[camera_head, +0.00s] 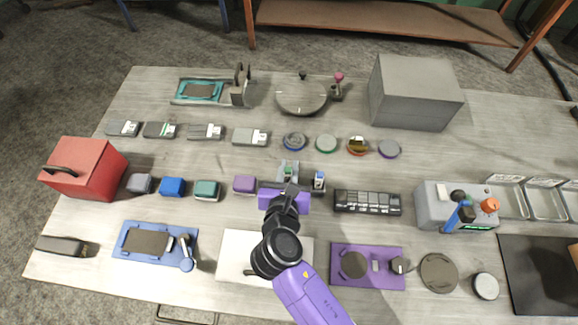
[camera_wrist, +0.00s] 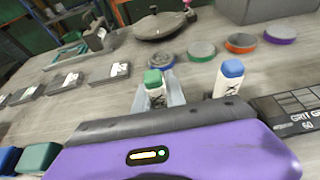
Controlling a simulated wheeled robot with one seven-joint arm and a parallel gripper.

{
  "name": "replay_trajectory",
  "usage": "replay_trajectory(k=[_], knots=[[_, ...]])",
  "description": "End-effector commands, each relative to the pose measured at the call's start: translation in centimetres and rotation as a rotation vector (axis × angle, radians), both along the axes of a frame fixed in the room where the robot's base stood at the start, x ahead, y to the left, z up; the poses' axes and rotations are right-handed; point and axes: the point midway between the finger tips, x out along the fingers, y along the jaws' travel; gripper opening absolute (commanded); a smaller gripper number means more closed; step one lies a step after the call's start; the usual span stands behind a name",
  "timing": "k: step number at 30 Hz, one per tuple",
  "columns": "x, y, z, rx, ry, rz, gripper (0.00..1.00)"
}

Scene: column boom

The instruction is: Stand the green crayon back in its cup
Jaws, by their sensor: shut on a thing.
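A short white piece with a green top, which I take for the green crayon (camera_wrist: 154,84), stands upright between the grey fingers of my gripper (camera_wrist: 159,92). It also shows in the head view (camera_head: 288,171), just beyond my purple wrist. My gripper is shut on it. The crayon's lower end is hidden behind my wrist, so I cannot tell whether it touches the table. A similar white piece with a blue top (camera_wrist: 231,76) stands upright just to the right, apart from my fingers. I cannot make out a cup for certain. A low round green-rimmed dish (camera_head: 326,143) lies beyond.
Low round blue (camera_head: 294,141), orange (camera_head: 358,145) and purple (camera_head: 389,149) pieces lie beyond. A dark grit box (camera_head: 367,203) is close on the right. Small coloured blocks (camera_head: 207,190) line the left. A large grey box (camera_head: 413,92) stands at the back right.

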Motion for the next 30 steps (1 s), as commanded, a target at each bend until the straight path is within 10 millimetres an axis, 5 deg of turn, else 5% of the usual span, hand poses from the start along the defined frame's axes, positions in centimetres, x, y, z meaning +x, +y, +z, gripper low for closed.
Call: replay_trajectory(k=[2,3,7,18,30], knots=[[0.0,0.0,0.0,0.0,0.0,0.0,0.0],[0.0,0.0,0.0,0.0,0.0,0.0,0.2],[0.0,0.0,0.0,0.0,0.0,0.0,0.41],[-0.5,0.0,0.2,0.0,-0.001,0.001,0.41],[-6.0,0.3,2.4,0.001,0.0,0.003,0.41]])
